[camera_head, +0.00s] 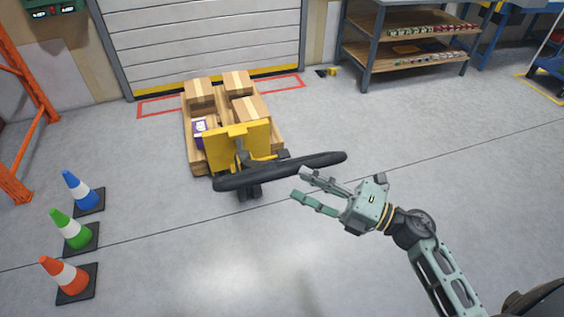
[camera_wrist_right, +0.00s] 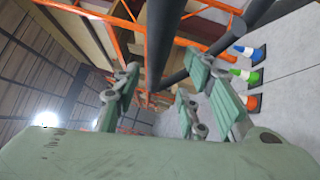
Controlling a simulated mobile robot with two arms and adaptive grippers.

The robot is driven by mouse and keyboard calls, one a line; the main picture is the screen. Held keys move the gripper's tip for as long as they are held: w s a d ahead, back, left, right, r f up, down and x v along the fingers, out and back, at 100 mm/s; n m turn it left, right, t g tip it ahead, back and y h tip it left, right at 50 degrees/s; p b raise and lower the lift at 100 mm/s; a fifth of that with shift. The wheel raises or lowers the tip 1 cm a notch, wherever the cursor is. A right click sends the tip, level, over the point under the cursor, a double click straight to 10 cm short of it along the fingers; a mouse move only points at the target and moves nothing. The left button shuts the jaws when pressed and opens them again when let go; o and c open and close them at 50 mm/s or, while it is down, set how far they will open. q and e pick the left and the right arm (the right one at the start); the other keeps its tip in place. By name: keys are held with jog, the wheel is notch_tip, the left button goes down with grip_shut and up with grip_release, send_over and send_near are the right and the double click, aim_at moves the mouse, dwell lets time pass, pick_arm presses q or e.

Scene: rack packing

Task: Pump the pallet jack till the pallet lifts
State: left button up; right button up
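The yellow pallet jack (camera_head: 238,140) stands in the middle of the head view, its black handle bar (camera_head: 275,171) reaching out to the right. Its forks are hidden by the wooden pallet (camera_head: 195,158), which carries several cardboard boxes (camera_head: 249,108) and a purple box (camera_head: 200,128). My right gripper (camera_head: 298,183) is open and empty, just below and beside the right part of the handle, apart from it. In the right wrist view the dark handle bar (camera_wrist_right: 162,45) passes beyond the open fingers (camera_wrist_right: 165,90). My left gripper is not in view. Whether the pallet touches the floor cannot be told.
Blue (camera_head: 82,190), green (camera_head: 70,230) and orange (camera_head: 63,276) cones stand at the left. An orange rack (camera_head: 15,120) is at the left edge. A shelf (camera_head: 385,50) stands at the back right, beside a roller door (camera_head: 200,40). Floor to the right is clear.

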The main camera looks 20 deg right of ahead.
aim_at(289, 171)
jog(key=shift+w+a+r+p, duration=0.35)
jog(key=shift+w+a+r, duration=0.2)
jog(key=shift+w+a, duration=0.1)
jog(key=x, duration=0.3)
jog(key=shift+w+a+f+p, duration=0.1)
jog(key=shift+a+f+p, duration=0.1)
jog(key=shift+p, duration=0.1)
jog(key=shift+d, duration=0.1)
jog(key=shift+c, duration=0.3)
grip_shut()
